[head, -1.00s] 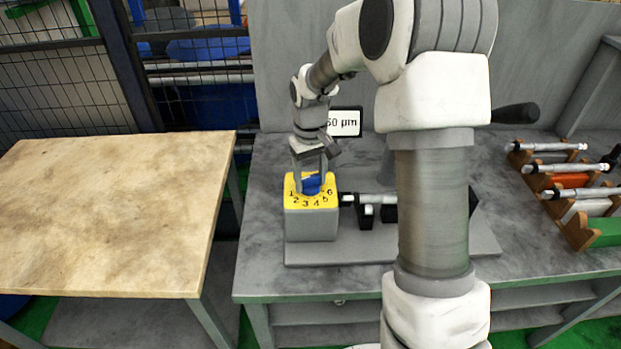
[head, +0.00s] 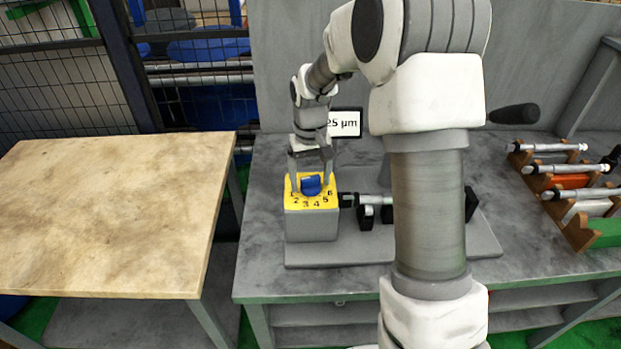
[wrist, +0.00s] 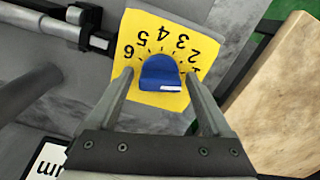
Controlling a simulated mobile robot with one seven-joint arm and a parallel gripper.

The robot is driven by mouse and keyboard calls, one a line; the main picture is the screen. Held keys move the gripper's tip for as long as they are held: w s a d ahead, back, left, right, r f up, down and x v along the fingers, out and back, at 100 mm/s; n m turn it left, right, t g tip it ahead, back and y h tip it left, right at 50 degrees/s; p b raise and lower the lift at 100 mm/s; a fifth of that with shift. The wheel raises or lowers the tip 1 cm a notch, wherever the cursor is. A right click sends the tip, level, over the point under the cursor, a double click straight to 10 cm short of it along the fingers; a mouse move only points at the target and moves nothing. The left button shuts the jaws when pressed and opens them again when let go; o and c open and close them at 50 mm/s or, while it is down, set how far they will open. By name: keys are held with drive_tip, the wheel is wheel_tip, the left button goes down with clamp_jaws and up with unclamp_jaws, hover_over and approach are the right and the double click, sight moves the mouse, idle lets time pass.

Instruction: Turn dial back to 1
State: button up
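The blue dial (head: 311,185) sits on the yellow face (head: 295,205) of a grey box (head: 311,225), with numbers 1 to 6 around it. In the wrist view the dial (wrist: 160,72) has a white mark at its lower right edge; which number it points to I cannot tell for sure. My gripper (head: 311,172) is over the box, one finger on each side of the dial. In the wrist view my gripper (wrist: 158,76) is open, with yellow showing between each fingertip and the dial. A small display (head: 345,123) behind reads "25 µm", its left part partly hidden by my arm.
A gauge-like tool (head: 358,201) lies right of the box on the grey base plate (head: 335,255). A rack (head: 578,230) with several micrometers stands at the right of the bench. A black handle (head: 514,113) sticks out behind. The wooden table (head: 110,215) at left is bare.

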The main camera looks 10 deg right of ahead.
sight(310, 177)
idle(0.3)
wheel_tip(310, 177, up, 17)
drive_tip(key=shift+r+p, duration=0.2)
drive_tip(key=shift+p, duration=0.65)
drive_tip(key=s+r+t, duration=0.1)
drive_tip(key=s+r, duration=0.2)
drive_tip(key=s, duration=0.4)
drive_tip(key=s+r+t, duration=0.2)
drive_tip(key=s+r, duration=0.1)
drive_tip(key=s, duration=0.3)
drive_tip(key=s+f+t, duration=0.1)
drive_tip(key=s, duration=0.3)
drive_tip(key=s+f, duration=0.1)
drive_tip(key=s, duration=0.3)
drive_tip(key=s+f+t, duration=0.1)
drive_tip(key=s, duration=0.4)
drive_tip(key=shift+d+f+m+t, duration=0.15)
drive_tip(key=shift+f+m+t, duration=0.15)
drive_tip(key=shift+f+m, duration=0.1)
